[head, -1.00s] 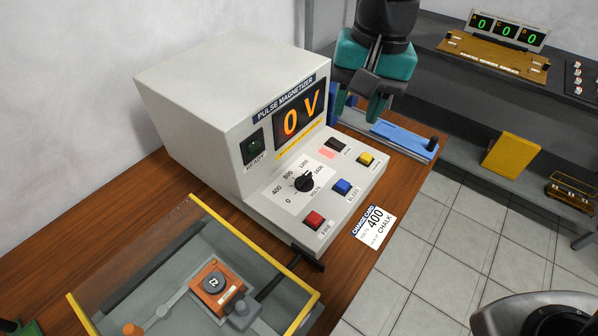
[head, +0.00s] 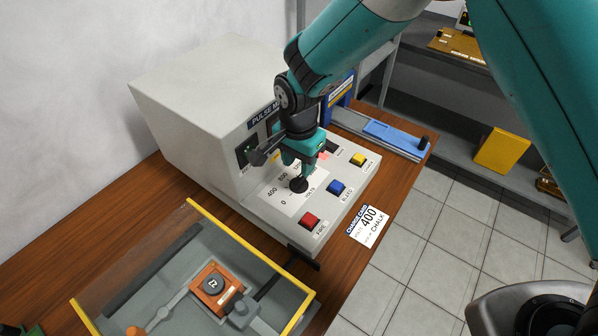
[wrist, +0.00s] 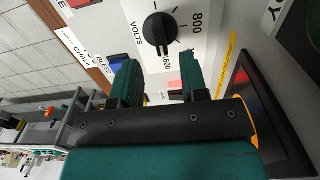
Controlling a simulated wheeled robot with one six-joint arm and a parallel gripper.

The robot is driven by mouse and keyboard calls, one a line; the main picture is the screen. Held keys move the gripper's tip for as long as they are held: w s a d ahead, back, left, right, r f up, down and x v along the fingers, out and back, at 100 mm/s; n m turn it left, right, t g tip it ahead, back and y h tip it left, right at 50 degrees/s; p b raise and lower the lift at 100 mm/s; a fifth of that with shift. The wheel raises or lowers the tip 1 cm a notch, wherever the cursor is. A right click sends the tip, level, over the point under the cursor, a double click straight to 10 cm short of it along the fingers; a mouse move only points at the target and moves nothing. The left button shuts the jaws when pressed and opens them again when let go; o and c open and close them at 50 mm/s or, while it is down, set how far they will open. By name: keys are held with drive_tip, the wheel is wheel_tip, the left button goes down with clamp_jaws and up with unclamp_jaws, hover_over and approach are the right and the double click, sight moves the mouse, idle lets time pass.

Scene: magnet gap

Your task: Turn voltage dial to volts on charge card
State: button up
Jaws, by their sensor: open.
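The black voltage dial (head: 298,185) is on the sloped front panel of the pulse magnetizer (head: 190,110), with a printed scale including 0, 400 and 800. It also shows in the wrist view (wrist: 158,29), beside the 800 and 1600 marks; I cannot tell surely which mark its pointer is on. My gripper (head: 299,170) is open, close over the dial. In the wrist view its two teal fingers (wrist: 160,68) are apart and empty, with the dial just beyond their tips. The charge card (head: 369,224) reads 400 and CHALK. My arm hides most of the voltage display.
Red (head: 309,220), blue (head: 337,187) and yellow (head: 358,159) buttons stand on the panel near the dial. A clear-lidded, yellow-edged fixture (head: 250,250) is in front on the wooden bench. A blue slide (head: 395,136) lies behind at right.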

sight(299, 179)
drive_tip(key=shift+f+p, duration=0.35)
drive_tip(key=shift+f, duration=2.25)
clamp_jaws()
